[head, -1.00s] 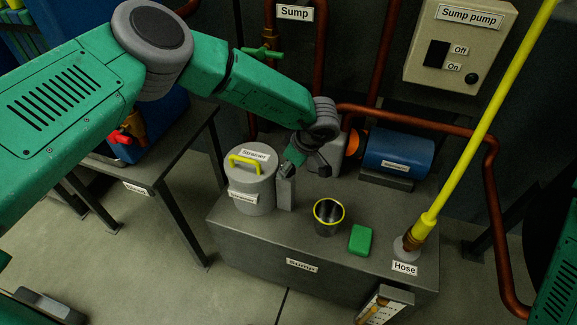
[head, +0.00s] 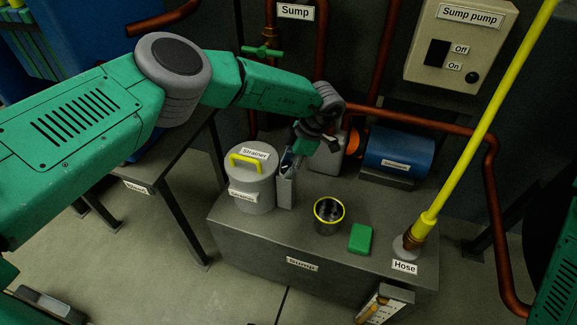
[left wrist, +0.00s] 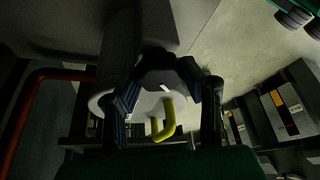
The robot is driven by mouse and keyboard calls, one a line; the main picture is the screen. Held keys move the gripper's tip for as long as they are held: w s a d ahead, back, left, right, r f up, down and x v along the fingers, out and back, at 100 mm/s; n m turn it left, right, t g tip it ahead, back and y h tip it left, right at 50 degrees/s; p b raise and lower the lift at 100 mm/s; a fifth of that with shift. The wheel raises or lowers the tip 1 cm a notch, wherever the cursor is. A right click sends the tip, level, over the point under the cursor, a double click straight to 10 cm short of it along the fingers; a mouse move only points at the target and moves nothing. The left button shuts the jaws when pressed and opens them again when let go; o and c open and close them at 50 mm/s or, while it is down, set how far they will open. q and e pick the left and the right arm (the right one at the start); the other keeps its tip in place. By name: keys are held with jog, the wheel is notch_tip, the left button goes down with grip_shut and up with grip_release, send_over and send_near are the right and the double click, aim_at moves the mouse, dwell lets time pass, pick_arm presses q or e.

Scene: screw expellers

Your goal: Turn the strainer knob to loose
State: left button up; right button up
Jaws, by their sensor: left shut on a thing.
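The strainer (head: 262,192) is a grey lidded cylinder with a yellow handle (head: 243,158) and white labels, on the sump top. A grey post (head: 286,193) stands at its right side. My left gripper (head: 291,164) is at the top of this post, pointing down. In the left wrist view, my left gripper (left wrist: 165,92) is shut on a dark piece with a small white mark (left wrist: 165,87), which seems to be the strainer knob. The strainer's pale lid and yellow handle (left wrist: 165,122) show behind it. The knob's setting cannot be read. My right gripper is out of view.
On the sump (head: 235,236) stand a dark cup with yellow rim (head: 328,228), a green block (head: 360,238) and the hose foot with a yellow pole (head: 428,218). A blue pump (head: 398,151) and copper pipes lie behind. A sump pump box (head: 460,45) hangs above.

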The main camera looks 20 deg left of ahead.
pick_arm(q)
jog(key=shift+w+d+n, duration=0.1)
jog(key=shift+w+n, duration=0.05)
jog(key=shift+n, duration=0.65)
jog(key=shift+r+g, duration=0.1)
jog(key=shift+g, duration=0.2)
jog(key=o, duration=1.1)
jog(key=shift+o, duration=0.2)
jog(key=shift+d, duration=0.1)
jog(key=v, duration=1.1)
jog(key=shift+w+r, duration=0.25)
jog(key=shift+r, duration=0.1)
